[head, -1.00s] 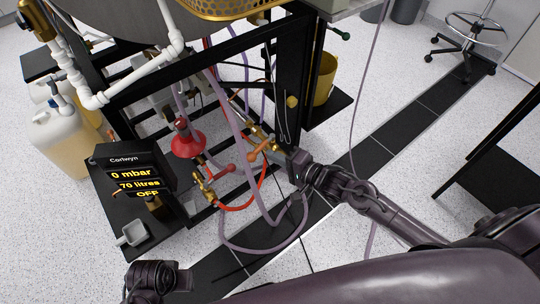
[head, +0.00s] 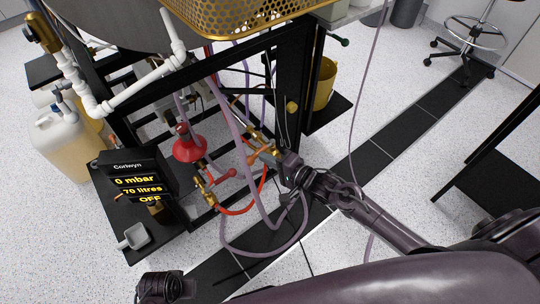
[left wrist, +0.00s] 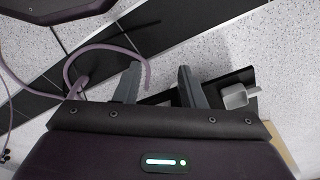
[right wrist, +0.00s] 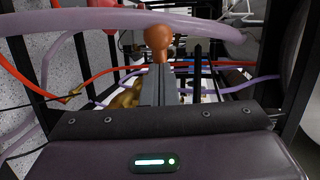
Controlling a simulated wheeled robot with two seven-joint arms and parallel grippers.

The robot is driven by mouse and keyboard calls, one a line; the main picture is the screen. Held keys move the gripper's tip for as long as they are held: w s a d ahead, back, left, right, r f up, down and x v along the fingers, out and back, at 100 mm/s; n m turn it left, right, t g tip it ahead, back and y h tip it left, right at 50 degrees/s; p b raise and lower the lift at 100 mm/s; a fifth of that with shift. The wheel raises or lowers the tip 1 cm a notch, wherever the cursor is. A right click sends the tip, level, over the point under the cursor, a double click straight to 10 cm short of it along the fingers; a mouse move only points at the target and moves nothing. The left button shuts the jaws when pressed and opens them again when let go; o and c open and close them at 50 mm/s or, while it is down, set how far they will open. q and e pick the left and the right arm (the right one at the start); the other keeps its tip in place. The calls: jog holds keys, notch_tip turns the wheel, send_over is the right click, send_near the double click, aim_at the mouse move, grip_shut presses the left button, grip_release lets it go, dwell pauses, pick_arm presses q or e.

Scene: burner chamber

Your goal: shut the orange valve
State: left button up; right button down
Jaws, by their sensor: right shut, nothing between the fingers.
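The orange valve (head: 258,156) is on the brass pipework low at the frame's right front, with an orange handle. In the right wrist view its rounded handle end (right wrist: 158,38) shows just beyond the fingertips. My right gripper (head: 279,162) is shut and empty, close beside the handle; its fingers (right wrist: 158,75) are together in the right wrist view. I cannot tell whether they touch the handle, and the valve body is partly hidden. My left gripper (left wrist: 160,82) is open and empty over the floor, far from the valve; its arm end shows at the head view's bottom.
A red-handled valve (head: 224,173) sits just left of the orange one. Purple hoses (head: 257,205) and a red hose (head: 238,211) loop around the work area. A black frame post (head: 293,90) rises behind. A display box (head: 135,178) stands at left.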

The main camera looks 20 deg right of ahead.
pick_arm(q)
notch_tip(320, 180, down, 8)
jog(key=s+a+p, duration=0.1)
jog(key=a+p, duration=0.1)
jog(key=shift+s+a+r, duration=0.2)
jog(key=shift+s+r, duration=0.05)
jog(key=shift+s, duration=0.15)
pick_arm(e)
jog(key=shift+w+a+m+t+h, duration=0.3)
jog(key=shift+a+m+t+h, duration=0.15)
jog(key=shift+a+h, duration=0.2)
jog(key=shift+r, duration=0.1)
